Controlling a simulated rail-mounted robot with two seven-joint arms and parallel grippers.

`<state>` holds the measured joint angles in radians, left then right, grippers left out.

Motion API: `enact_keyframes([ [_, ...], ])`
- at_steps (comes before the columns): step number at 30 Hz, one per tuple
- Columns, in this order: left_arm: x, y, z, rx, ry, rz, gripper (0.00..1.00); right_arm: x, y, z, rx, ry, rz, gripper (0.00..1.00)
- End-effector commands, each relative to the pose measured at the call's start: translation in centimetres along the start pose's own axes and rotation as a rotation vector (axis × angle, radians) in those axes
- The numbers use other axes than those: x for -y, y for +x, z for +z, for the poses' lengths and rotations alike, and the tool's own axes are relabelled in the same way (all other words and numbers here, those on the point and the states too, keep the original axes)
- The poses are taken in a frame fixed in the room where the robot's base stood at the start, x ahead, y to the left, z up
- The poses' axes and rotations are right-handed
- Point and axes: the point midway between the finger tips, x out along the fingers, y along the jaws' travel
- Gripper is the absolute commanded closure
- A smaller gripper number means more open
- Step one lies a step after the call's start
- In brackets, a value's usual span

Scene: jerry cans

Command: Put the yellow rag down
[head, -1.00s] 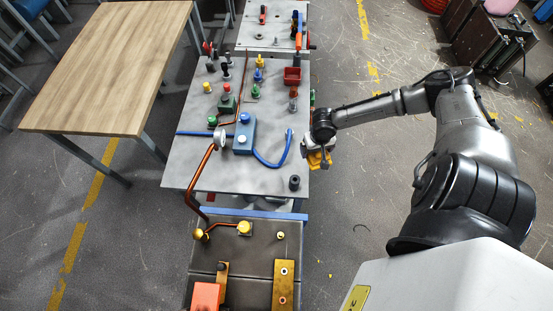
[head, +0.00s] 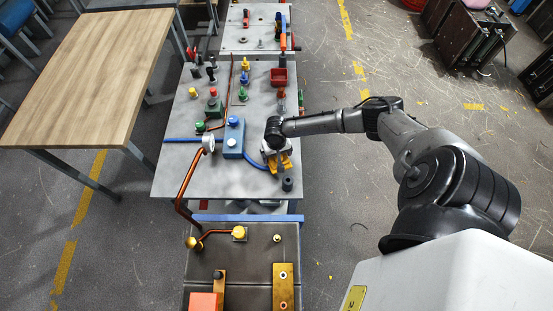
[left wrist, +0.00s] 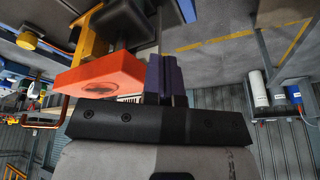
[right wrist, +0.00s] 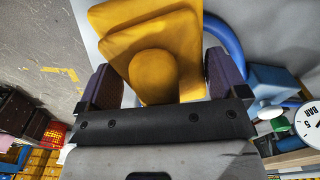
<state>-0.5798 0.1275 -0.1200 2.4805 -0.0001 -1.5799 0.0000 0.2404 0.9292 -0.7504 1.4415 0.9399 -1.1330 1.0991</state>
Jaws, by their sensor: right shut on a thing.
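The yellow rag (head: 284,167) is in my right gripper (head: 277,156), over the right edge area of the grey table (head: 185,180). In the right wrist view the rag (right wrist: 140,35) spreads out beyond the fingers, with a rounded bunch between them. My right gripper (right wrist: 165,85) is shut on that bunch. Whether the rag touches the table top is not clear. My left gripper (left wrist: 163,78) shows only in the left wrist view, its fingers together with nothing seen between them. An orange-red block (left wrist: 100,75) is just left of the fingers there.
A blue box (head: 233,140) with a gauge and a blue hose lies left of my right gripper. A small black cylinder (head: 287,184) stands close in front.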

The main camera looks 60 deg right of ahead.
Motion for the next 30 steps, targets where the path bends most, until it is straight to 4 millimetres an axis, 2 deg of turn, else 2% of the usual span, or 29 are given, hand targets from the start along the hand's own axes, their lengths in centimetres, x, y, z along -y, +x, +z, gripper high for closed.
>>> enact_keyframes([
  [6, -0.1, 0.6, 0.2, -0.001, -0.003, 0.002, 1.00, 0.1, 2.8, 0.0, 0.000, 0.001, -0.001, 0.28],
  [9, -0.2, 0.7, 0.2, -0.001, -0.005, 0.004, 1.00, 0.1, 3.6, 0.0, 0.000, 0.001, 0.000, 0.28],
  [23, -0.4, 0.8, 0.2, -0.002, -0.012, 0.009, 1.00, 0.0, 4.1, 0.0, 0.000, 0.000, -0.001, 0.28],
  [24, -0.4, 0.8, 0.2, -0.002, -0.012, 0.009, 1.00, 0.0, 4.1, 0.0, 0.000, 0.000, -0.001, 0.07],
  [26, -0.4, 0.7, 0.2, -0.001, -0.011, 0.008, 1.00, 0.0, 4.1, 0.0, 0.000, 0.000, -0.001, 0.01],
  [30, -0.2, 0.8, 0.2, -0.001, -0.007, 0.005, 1.00, 0.0, 4.1, 0.0, 0.000, 0.000, -0.001, 0.00],
])
